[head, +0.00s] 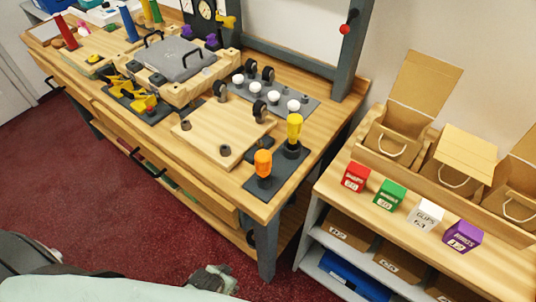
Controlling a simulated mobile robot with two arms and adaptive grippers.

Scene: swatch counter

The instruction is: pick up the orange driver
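The orange driver (263,163) stands upright, handle up, in a dark holder plate (262,189) at the front right corner of the wooden workbench. A yellow driver (294,128) stands upright behind it and slightly to its right, in the same dark plate. Nothing touches the orange handle.
A light wooden board (222,131) lies left of the drivers. A grey plate (274,98) with white knobs and black wheels sits behind. A lower shelf (335,190) at right carries red (355,177), green (390,195), white (426,215) and purple (463,235) boxes, with open cartons behind.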

